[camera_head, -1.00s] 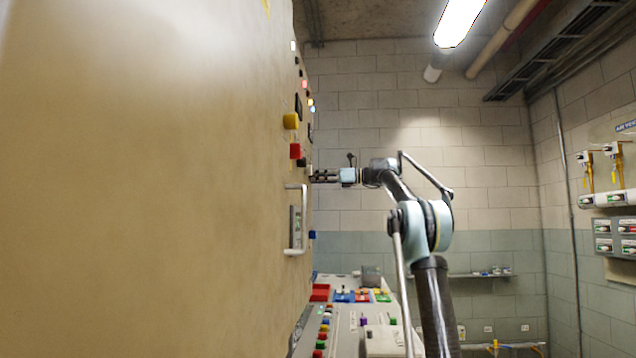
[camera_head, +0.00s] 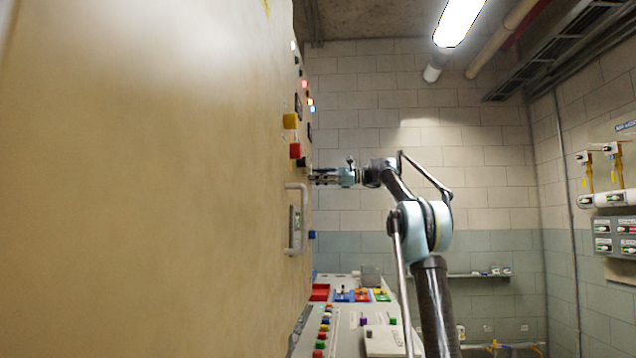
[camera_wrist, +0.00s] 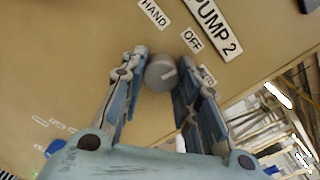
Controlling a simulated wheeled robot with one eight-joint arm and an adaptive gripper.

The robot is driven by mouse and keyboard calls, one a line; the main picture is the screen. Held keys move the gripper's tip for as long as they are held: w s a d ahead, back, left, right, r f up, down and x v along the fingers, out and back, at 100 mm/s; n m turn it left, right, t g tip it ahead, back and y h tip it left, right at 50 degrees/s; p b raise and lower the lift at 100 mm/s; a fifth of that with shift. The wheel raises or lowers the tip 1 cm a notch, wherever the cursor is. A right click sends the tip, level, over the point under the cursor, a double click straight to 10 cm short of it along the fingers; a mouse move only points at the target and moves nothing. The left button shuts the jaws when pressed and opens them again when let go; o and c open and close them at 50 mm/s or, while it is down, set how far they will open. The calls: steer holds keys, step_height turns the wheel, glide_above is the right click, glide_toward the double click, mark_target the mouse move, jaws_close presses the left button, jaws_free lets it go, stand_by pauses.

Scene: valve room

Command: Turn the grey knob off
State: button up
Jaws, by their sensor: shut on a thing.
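The grey knob (camera_wrist: 161,72) sits on the tan panel between my fingers in the wrist view. A pale line on its face points roughly right, nearer the partly hidden third label than HAND. My gripper (camera_wrist: 162,62) is shut on the knob, one finger on each side. The HAND label (camera_wrist: 154,13), the OFF label (camera_wrist: 192,39) and the PUMP 2 plate (camera_wrist: 217,27) are above it. In the head view my gripper (camera_head: 316,177) meets the panel face, and the knob is too small to tell.
The tall tan cabinet (camera_head: 150,180) fills the left. Near my gripper are a red button (camera_head: 295,151), a yellow button (camera_head: 290,121) and a white handle (camera_head: 296,220). A control desk (camera_head: 345,325) with several coloured buttons stands below. Open room lies right of my arm.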

steer(key=shift+w+n, duration=0.1)
steer(key=shift+n, duration=0.7)
steer(key=o, duration=1.1)
steer(key=shift+d, duration=0.1)
steer(key=d, duration=1.2)
steer(key=shift+f, duration=0.1)
steer(key=shift+s, duration=0.2)
